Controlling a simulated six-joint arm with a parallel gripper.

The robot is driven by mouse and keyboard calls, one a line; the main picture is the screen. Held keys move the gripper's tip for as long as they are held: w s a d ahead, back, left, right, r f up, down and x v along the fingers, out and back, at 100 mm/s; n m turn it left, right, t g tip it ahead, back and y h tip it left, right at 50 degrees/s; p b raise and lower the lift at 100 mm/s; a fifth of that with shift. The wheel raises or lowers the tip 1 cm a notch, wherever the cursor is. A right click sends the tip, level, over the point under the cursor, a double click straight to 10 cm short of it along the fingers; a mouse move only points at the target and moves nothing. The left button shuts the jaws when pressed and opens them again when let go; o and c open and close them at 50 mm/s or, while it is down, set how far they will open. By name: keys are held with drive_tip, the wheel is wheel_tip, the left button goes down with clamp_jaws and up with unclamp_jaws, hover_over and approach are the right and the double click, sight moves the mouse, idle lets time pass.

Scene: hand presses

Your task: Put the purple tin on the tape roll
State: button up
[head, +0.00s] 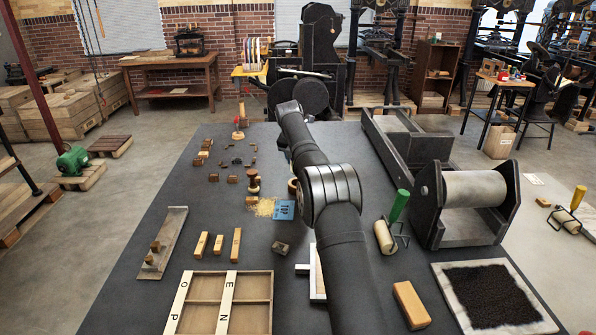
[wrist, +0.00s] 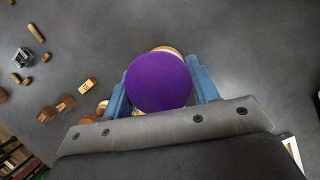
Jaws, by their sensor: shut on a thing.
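The purple tin (wrist: 159,84) shows as a round, flat purple top in the wrist view. It sits between the two blue fingers of my gripper (wrist: 160,78), which is shut on it. A tan rounded edge, which looks like the tape roll (wrist: 168,50), shows just past the tin's far side. The tin hides most of it, and I cannot tell whether the two touch.
Small wooden and metal pieces (wrist: 65,103) lie left of the gripper. In the head view, a wooden-handled stamp (head: 253,183), a blue card (head: 284,210), a type tray (head: 246,287), a green-handled brayer (head: 385,236) and a roller press (head: 470,190) stand around.

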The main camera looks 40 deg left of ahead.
drive_tip(key=shift+s+a+f, duration=0.1)
drive_tip(key=shift+a, duration=0.1)
drive_tip(key=shift+f, duration=1.9)
drive_tip(key=shift+f, duration=0.2)
drive_tip(key=o, duration=1.1)
drive_tip(key=shift+r, duration=0.25)
drive_tip(key=v, duration=1.1)
drive_tip(key=shift+s+d+r, duration=0.15)
drive_tip(key=shift+s+r, duration=0.1)
drive_tip(key=shift+r, duration=0.1)
